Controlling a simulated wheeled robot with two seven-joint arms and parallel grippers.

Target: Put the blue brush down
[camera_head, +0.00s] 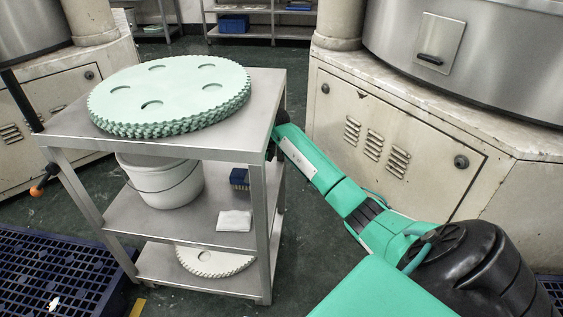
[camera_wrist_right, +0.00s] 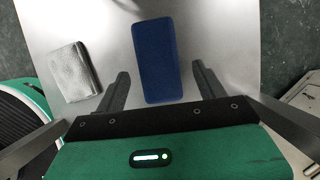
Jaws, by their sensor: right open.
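The blue brush (camera_head: 239,178) lies on the middle shelf (camera_head: 160,222) of the steel cart, blue back up, with brownish bristles below. In the right wrist view the blue brush (camera_wrist_right: 158,58) is a plain blue block. My right gripper (camera_wrist_right: 160,72) is open, one finger on each side of the brush's near end, with a visible gap on both sides. In the head view my right arm reaches to the cart's right side, and the gripper's fingers are hidden there by the cart. My left gripper is not in view.
A folded white cloth (camera_head: 235,221) lies near the brush, and a white bucket (camera_head: 162,182) stands left of it. Green toothed discs (camera_head: 165,92) are stacked on the cart top (camera_head: 262,98); a pale disc (camera_head: 215,262) lies on the bottom shelf. Cream machine cabinets (camera_head: 390,150) stand at right.

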